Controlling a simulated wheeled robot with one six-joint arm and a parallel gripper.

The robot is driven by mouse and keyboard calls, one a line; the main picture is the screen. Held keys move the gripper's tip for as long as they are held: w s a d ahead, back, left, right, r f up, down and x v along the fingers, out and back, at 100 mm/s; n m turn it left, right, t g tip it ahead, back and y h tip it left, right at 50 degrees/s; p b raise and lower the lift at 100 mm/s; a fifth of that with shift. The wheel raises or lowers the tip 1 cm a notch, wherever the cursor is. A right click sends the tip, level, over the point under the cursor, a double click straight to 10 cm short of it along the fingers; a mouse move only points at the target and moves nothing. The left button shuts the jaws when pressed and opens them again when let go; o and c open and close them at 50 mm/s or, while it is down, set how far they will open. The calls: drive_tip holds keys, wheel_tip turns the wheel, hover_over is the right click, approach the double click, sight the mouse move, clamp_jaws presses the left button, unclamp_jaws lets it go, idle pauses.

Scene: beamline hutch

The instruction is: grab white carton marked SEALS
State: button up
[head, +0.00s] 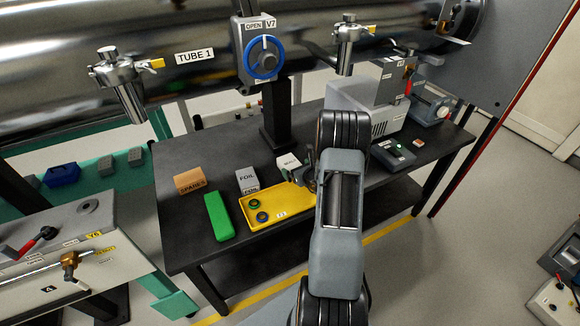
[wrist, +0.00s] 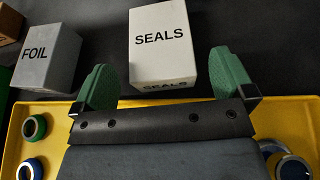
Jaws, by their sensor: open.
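The white carton marked SEALS (wrist: 163,45) stands on the dark bench, just behind the yellow tray, in the wrist view. In the head view the carton (head: 287,162) is partly hidden by my gripper and arm. My gripper (wrist: 172,80) is open, with its two green finger pads apart. The carton lies ahead of the gripper, between the lines of the two pads, with its near lower edge close to the fingertips. I cannot tell whether either pad touches it. In the head view my gripper (head: 311,172) is over the right end of the tray.
A grey carton marked FOIL (wrist: 47,52) stands left of the SEALS carton. The yellow tray (head: 268,200) holds small rings. A brown SPARES box (head: 189,181) and a green block (head: 217,216) stand farther left. A handheld device (head: 394,153) lies to the right.

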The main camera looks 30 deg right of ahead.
sight(290, 166)
drive_tip(key=shift+x, duration=1.45)
drive_tip(key=c, duration=1)
drive_tip(key=shift+o, duration=0.2)
drive_tip(key=shift+r, duration=0.1)
